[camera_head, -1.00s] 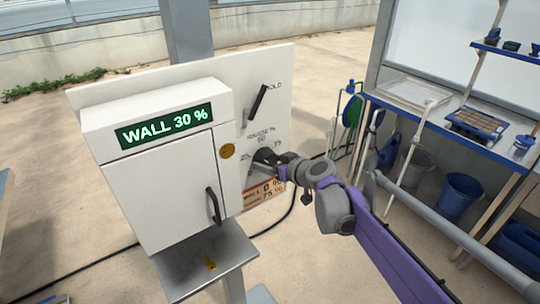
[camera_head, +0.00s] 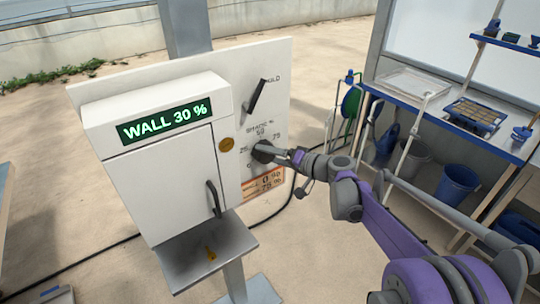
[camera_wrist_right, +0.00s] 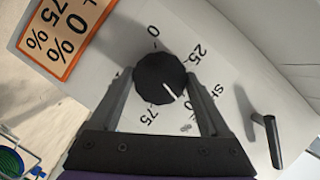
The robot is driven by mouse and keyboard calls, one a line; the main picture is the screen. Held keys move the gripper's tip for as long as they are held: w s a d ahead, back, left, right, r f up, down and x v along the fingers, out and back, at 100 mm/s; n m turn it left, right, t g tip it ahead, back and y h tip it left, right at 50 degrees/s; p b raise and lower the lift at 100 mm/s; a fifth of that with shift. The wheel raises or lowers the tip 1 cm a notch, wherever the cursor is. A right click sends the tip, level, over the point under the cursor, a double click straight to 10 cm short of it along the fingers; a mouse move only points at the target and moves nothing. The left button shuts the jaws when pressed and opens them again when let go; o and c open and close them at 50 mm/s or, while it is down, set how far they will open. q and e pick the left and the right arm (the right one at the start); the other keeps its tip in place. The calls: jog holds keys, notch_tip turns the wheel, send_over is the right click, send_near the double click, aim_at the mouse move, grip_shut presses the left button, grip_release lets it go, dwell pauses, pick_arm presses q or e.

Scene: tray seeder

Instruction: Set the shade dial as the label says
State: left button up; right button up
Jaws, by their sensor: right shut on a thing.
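The shade dial (camera_wrist_right: 160,77) is a round black knob with a white pointer line, on the white panel (camera_head: 275,60). In the right wrist view, the pointer aims between the 25 and 75 marks, roughly toward 50. My right gripper (camera_head: 274,153) has its fingers on either side of the knob and is shut on it; the fingers also show in the right wrist view (camera_wrist_right: 160,88). The orange label (camera_head: 262,185) below the dial shows a wall line of 0 % and a shade line of 75 %; it also shows in the right wrist view (camera_wrist_right: 65,35). My left gripper is out of view.
A bench (camera_head: 440,115) stands at right.

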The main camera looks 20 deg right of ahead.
jog(key=m+y, duration=0.1)
jog(key=m, duration=0.1)
jog(key=m+y+b, duration=0.1)
jog(key=m, duration=0.1)
jog(key=shift+d+f+m+t+b, duration=0.1)
jog(key=shift+f+m+t+b, duration=0.1)
jog(key=shift+m+t+b, duration=0.15)
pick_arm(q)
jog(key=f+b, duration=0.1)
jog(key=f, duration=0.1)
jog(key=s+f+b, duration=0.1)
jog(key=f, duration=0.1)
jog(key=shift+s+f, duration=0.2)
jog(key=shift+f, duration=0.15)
pick_arm(e)
jog(key=m+t, duration=0.1)
jog(key=m, duration=0.1)
jog(key=m+t+y, duration=0.1)
jog(key=m, duration=0.2)
jog(key=o, duration=1.2)
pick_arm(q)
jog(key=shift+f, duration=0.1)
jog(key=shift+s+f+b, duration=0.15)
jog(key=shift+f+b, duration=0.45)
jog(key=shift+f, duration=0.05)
pick_arm(e)
jog(key=v, duration=1)
jog(key=shift+s+d, duration=0.2)
jog(key=shift+s, duration=0.1)
